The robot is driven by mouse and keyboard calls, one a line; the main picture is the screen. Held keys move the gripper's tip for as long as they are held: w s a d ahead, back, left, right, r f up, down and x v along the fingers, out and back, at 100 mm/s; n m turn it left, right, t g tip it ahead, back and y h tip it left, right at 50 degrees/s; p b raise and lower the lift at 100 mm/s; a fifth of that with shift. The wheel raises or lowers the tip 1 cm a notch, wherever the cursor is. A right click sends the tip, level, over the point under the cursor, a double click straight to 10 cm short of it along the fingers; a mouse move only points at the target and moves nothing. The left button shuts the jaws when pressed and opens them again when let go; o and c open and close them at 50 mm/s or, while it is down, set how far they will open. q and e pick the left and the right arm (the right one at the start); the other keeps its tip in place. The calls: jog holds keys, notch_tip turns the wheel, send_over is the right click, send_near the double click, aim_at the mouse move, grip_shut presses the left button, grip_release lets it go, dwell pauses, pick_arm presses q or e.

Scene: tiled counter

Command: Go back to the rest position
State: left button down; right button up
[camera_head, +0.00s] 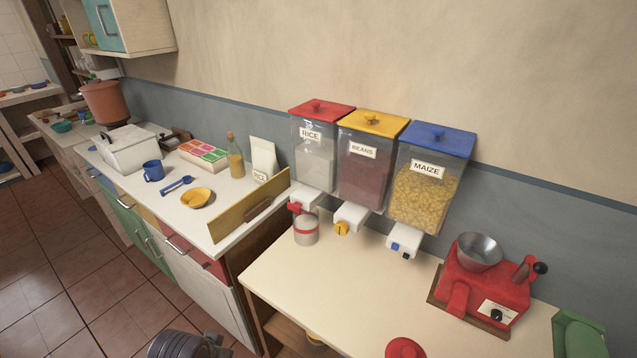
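Neither gripper shows in the head view, so I cannot see their fingers or what they may hold. A dark grey ribbed part at the bottom edge, left of centre, looks like a piece of my own arm; no fingertips show on it. It is in front of the lower cabinets, over the floor side. Nothing of my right arm is visible.
Rice (313,155), beans (365,165) and maize (425,190) dispensers hang above the cream counter (340,290). A red-banded canister (306,230), red mill (485,285) and red knob-topped lid (404,348) stand there. A wooden board (240,215) edges the left counter. The counter's middle is clear.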

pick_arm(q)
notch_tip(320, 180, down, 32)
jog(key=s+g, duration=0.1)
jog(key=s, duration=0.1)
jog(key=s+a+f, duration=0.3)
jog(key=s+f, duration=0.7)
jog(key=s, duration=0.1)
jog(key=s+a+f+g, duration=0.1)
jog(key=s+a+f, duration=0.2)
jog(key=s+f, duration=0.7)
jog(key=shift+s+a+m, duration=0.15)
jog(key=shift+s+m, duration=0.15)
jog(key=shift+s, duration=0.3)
